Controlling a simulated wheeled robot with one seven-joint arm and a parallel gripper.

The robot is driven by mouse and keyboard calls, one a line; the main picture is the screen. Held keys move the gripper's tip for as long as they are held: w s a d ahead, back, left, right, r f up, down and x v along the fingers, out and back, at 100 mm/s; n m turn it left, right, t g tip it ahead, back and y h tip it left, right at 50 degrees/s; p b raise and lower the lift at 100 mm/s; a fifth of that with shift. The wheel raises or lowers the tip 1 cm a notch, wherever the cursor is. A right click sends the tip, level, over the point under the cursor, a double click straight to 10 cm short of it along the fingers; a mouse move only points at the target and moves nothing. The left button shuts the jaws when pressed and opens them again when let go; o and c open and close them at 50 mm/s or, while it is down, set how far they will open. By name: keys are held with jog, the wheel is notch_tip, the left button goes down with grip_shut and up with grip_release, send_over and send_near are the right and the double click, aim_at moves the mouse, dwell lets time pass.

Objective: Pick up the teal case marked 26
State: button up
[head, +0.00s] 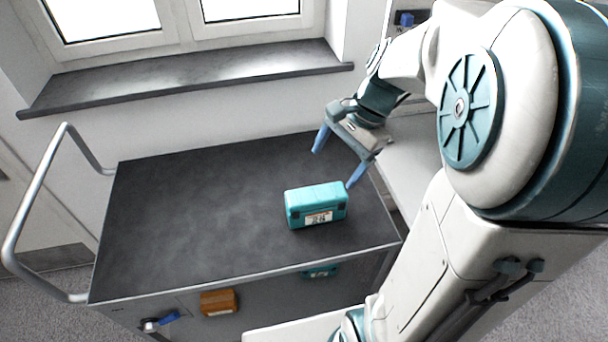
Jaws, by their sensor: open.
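A teal case (316,204) sits upright on the dark top of a cart (180,210), right of its middle and near its front edge. It has a white label on its front, but the number is too small to read for sure. My gripper (335,161) is open and empty, with its two blue fingers spread. It is above the cart's right part, just behind and above the case. The right finger's tip appears close to the case's upper right corner; I cannot tell whether they touch.
A second teal item (320,272) and an orange case (219,302) are lower down at the cart's front. A blue item (168,318) is left of the orange case. A metal push handle (40,190) rises on the left. The cart top's left and middle are clear.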

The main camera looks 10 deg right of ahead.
aim_at(316, 191)
jog(key=w+d+f+m+b, duration=0.1)
jog(key=f, duration=0.1)
jog(key=w+f+m+y+b, duration=0.1)
jog(key=w+f+m, duration=0.1)
jog(key=w+d+f+m+b, duration=0.1)
jog(key=w+f+m, duration=0.1)
jog(key=shift+d, duration=0.35)
jog(key=shift+w+f+m+y, duration=0.1)
jog(key=shift+f+m+y, duration=0.2)
jog(key=shift+f+m, duration=0.1)
jog(key=b+x, duration=0.1)
jog(key=x, duration=0.6)
jog(key=shift+a+f, duration=0.25)
jog(key=shift+s+d+b+x, duration=0.15)
jog(key=shift+s+b+x, duration=0.1)
jog(key=shift+x, duration=1.1)
jog(key=shift+s+d+b+x, duration=0.1)
jog(key=shift+s+x, duration=0.1)
jog(key=shift+x, duration=1.15)
jog(key=shift+f, duration=0.25)
jog(key=c, duration=1.4)
